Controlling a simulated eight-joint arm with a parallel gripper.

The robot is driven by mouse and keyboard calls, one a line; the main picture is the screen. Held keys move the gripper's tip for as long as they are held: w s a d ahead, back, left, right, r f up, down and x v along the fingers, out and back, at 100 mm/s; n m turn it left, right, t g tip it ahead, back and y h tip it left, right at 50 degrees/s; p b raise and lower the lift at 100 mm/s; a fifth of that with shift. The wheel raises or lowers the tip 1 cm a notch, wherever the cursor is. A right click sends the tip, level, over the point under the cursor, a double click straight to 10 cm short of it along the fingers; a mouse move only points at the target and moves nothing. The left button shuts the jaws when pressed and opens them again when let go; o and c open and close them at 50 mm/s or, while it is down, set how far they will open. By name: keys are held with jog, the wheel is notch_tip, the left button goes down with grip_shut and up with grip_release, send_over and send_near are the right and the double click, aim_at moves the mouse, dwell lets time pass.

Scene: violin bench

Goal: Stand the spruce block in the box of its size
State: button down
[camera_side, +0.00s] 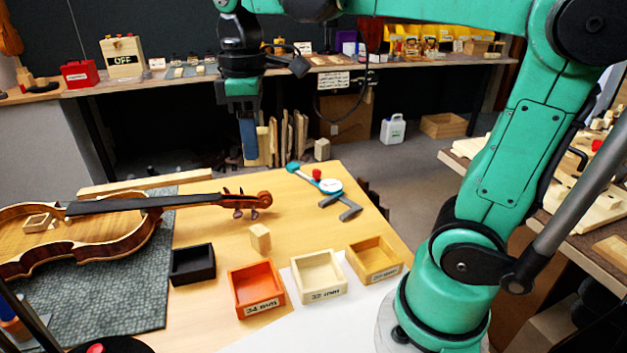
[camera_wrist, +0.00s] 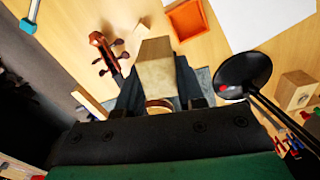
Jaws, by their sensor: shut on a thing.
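My gripper (camera_side: 249,140) hangs high above the far side of the table, fingers pointing down. In the wrist view a pale wooden block (camera_wrist: 157,72) sits between its two dark fingers, which are shut on it. In the side view the finger mostly hides it. Three boxes stand in a row near the table's front: an orange one marked 34 mm (camera_side: 240,288), a cream one marked 32 mm (camera_side: 305,293) and a natural wood one (camera_side: 387,272) whose label I cannot read. All three look empty. The orange box also shows in the wrist view (camera_wrist: 203,32).
A small wooden block (camera_side: 260,238) stands on the table behind the boxes. A black box (camera_side: 193,263) is left of the orange one. A violin (camera_side: 95,235) lies on a grey mat (camera_side: 125,295). A caliper (camera_side: 325,187) lies at the back right.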

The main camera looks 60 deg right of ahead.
aim_at(253, 292)
jog(key=s+a+n, duration=0.1)
jog(key=a+n, duration=0.3)
jog(key=a, duration=0.2)
jog(key=f, duration=2)
jog(key=shift+s+a, duration=0.1)
jog(key=shift+s, duration=0.15)
jog(key=c, duration=0.8)
grip_release()
jog(key=shift+f, duration=0.1)
